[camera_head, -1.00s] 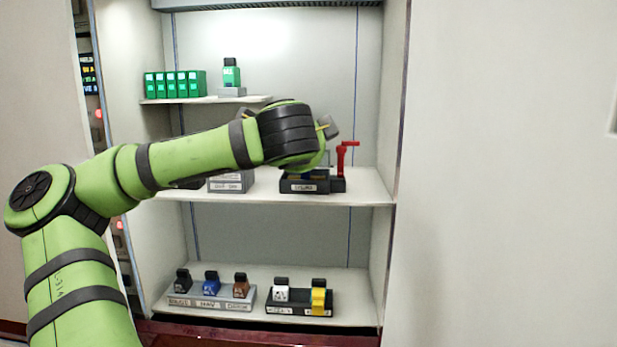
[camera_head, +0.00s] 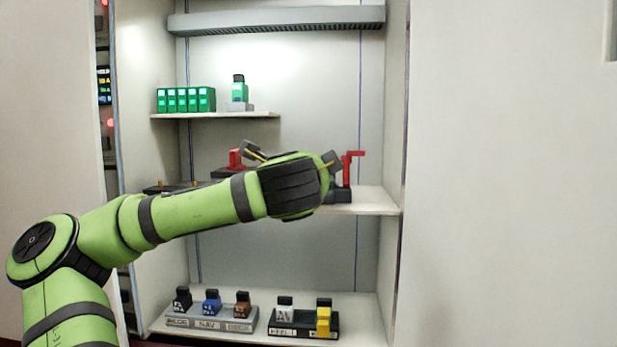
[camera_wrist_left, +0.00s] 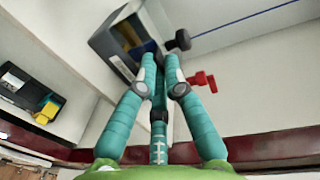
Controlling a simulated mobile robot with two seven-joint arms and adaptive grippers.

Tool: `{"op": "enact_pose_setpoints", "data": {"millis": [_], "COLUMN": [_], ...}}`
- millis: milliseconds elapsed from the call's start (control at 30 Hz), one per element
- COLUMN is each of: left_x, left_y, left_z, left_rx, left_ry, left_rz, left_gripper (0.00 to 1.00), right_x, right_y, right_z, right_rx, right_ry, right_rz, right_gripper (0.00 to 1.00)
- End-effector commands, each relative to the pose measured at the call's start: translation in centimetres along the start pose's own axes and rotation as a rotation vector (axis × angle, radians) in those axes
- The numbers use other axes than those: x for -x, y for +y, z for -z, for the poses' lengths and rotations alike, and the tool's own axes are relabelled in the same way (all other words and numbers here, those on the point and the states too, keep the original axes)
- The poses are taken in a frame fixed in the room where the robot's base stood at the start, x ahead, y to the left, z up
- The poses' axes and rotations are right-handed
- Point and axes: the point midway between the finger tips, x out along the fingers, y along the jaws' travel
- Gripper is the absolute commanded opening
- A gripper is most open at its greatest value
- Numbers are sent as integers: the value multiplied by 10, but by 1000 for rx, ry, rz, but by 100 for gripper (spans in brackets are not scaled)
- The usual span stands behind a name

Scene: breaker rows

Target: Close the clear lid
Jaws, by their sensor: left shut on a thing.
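My left gripper (camera_wrist_left: 156,75) has its teal fingers drawn together at the edge of a dark box-like breaker holder (camera_wrist_left: 108,48) on the middle shelf. It looks shut on the edge of the clear lid there, but the lid's outline is too faint to make out. In the head view my wrist covers the fingertips and most of the holder; only the holder's dark right end (camera_head: 342,196) shows. My right gripper is not in view.
Green breakers (camera_head: 186,100) stand on the upper shelf. Another red lever (camera_head: 236,159) stands left of my wrist. The bottom shelf holds a grey rack (camera_head: 210,321) and a black rack (camera_head: 290,326) with coloured breakers. The middle shelf's right end (camera_head: 376,201) is clear.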

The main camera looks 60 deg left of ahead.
Motion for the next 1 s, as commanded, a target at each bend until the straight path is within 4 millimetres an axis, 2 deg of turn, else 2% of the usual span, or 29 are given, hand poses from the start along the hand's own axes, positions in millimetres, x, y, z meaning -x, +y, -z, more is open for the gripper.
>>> {"op": "enact_pose_setpoints", "data": {"millis": [33,100,133,167,567,667,1000], "left_x": [-2,-2,-2,-2,4,16,86], "left_y": [8,8,8,8,4,3,3], "left_z": [1,1,1,1,0,1,0], "left_rx": [-6,-7,-7,-7,-3,-2,-6], "left_ry": [-2,-2,-3,-3,-1,1,-1], "left_rz": [-21,-21,-22,-21,-11,-9,-9], "left_gripper": [0,0,22,33,33,33,33], "right_x": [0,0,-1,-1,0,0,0], "right_y": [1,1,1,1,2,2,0], "right_z": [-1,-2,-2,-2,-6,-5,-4], "right_rx": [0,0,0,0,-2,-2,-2], "right_ry": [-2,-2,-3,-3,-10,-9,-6], "right_rz": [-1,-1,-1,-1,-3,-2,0], "right_gripper": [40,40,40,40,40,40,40]}}
